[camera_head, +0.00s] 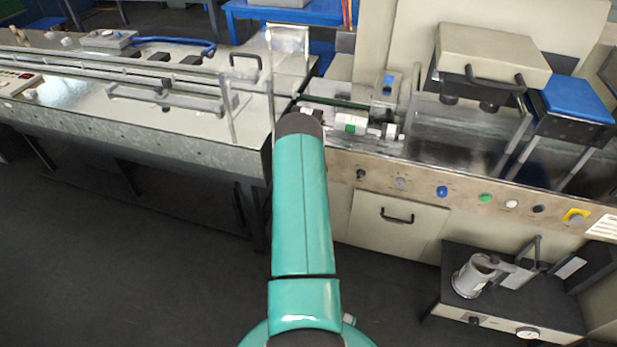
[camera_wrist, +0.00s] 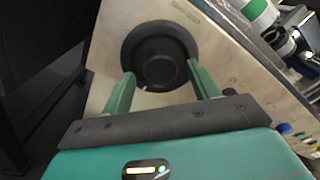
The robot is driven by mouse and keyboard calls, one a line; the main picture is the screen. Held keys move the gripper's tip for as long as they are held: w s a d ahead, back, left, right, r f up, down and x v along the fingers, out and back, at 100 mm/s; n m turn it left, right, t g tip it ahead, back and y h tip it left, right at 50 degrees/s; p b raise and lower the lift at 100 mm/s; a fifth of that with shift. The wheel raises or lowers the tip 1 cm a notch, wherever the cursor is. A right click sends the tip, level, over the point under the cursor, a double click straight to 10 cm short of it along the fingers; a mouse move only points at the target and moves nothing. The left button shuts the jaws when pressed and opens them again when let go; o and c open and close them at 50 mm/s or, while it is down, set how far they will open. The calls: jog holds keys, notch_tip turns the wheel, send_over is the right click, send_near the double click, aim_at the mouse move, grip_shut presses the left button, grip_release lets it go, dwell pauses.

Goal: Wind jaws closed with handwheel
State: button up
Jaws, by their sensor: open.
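A black round stepped knob or wheel (camera_wrist: 160,55), which looks like the handwheel, sits on a beige panel in the wrist view. My gripper (camera_wrist: 161,74) is open, with one green finger at each side of the wheel's lower half. The fingertips overlap the wheel's rim in the picture; I cannot tell whether they touch it. Nothing is held between them. In the head view my arm covers the gripper and probably the wheel. I cannot clearly make out the machine's jaws; a beige block with a black handle (camera_head: 492,55) stands over the right machine.
The right machine's front has coloured buttons (camera_head: 442,191) and a handled door (camera_head: 385,230). A green and white roll (camera_head: 350,124) lies above the panel. A low bench with a gauge (camera_head: 529,333) stands at lower right. A long conveyor table (camera_head: 170,135) runs left. The dark floor is clear.

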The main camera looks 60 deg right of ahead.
jog(key=s+a, duration=0.1)
jog(key=a, duration=1.2)
jog(key=shift+s+a, duration=0.2)
jog(key=shift+s, duration=0.05)
